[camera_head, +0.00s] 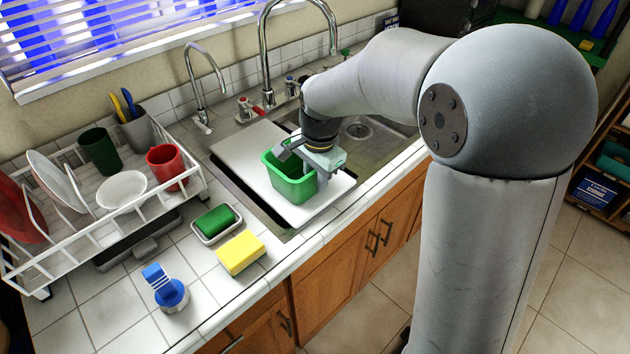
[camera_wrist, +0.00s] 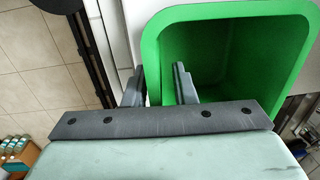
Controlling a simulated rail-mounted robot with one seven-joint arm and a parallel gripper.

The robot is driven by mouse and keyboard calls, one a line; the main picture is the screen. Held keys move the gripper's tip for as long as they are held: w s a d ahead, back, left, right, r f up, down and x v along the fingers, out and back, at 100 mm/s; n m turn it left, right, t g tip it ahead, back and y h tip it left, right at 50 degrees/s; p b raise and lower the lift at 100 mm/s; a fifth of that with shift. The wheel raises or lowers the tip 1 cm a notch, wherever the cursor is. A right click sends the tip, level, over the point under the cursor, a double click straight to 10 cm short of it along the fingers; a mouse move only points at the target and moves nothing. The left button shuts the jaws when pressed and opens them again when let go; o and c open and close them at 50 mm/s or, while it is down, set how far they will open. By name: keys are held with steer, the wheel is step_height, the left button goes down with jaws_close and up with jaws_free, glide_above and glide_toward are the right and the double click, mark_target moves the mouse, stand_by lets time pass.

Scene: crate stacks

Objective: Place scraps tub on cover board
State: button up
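The scraps tub (camera_head: 289,186) is a green, open-topped tub with slanted walls. It is upright over the white cover board (camera_head: 240,143), which lies across the left part of the sink. I cannot tell whether its base touches the board. My gripper (camera_head: 290,150) is at the tub's rim, pointing down. In the wrist view the two fingers of my gripper (camera_wrist: 159,82) straddle one wall of the tub (camera_wrist: 152,50), one inside and one outside, close together on it. The tub's inside looks dark and empty. My arm and gripper hide part of the board.
The tall faucet (camera_head: 266,60) stands behind the board, with a smaller spout (camera_head: 190,75) to its left. A dish rack (camera_head: 80,235) with dishes fills the left counter.

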step_height(320, 180, up, 10)
steer(key=s+d+f+n, duration=0.3)
steer(key=s, duration=0.4)
steer(key=s+d+f+n, duration=0.3)
steer(key=s+d, duration=0.1)
steer(key=s, duration=0.4)
steer(key=s+d+f+n, duration=0.3)
steer(key=s+d+n, duration=0.1)
steer(key=s, duration=0.3)
steer(key=shift+s+f+h, duration=0.2)
steer(key=shift+f+h, duration=0.1)
